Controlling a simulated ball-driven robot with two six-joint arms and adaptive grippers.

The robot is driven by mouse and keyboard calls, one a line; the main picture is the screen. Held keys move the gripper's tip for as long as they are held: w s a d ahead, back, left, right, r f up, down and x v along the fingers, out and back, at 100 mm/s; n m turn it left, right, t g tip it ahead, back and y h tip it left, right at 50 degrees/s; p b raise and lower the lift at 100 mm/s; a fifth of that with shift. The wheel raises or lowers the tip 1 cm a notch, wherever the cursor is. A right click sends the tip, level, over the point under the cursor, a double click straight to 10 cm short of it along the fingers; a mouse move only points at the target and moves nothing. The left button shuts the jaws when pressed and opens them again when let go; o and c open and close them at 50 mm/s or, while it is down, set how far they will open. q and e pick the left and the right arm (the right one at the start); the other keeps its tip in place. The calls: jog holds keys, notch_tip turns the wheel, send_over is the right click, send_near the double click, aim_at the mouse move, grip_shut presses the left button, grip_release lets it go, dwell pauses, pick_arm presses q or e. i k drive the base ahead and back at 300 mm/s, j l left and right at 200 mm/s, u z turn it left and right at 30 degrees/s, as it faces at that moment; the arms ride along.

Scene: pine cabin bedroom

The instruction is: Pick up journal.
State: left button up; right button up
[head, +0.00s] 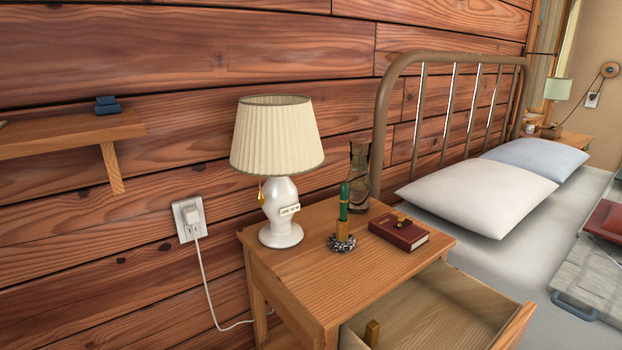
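A small dark red book (390,236), which looks like the journal, lies flat on the wooden nightstand (300,270) near its right side. A small brown and dark object (403,222) rests on its cover. The book is closed, with its page edges facing the front right. Neither of my grippers shows in the head view.
On the nightstand stand a white lamp (282,212), a green candle in a holder (343,225) and a glass carafe (357,180). The nightstand's drawer (440,310) is pulled open. A bed with pillows (478,192) is at right; a wall shelf (70,137) is at left.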

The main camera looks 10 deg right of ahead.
aim_at(409, 238)
jog(key=z, duration=1.6)
jog(key=i+l, duration=0.15)
jog(key=i, duration=0.2)
jog(key=i+l+u, duration=0.15)
jog(key=u, duration=0.25)
jog(key=i+l+u, duration=0.5)
jog(key=u, duration=0.25)
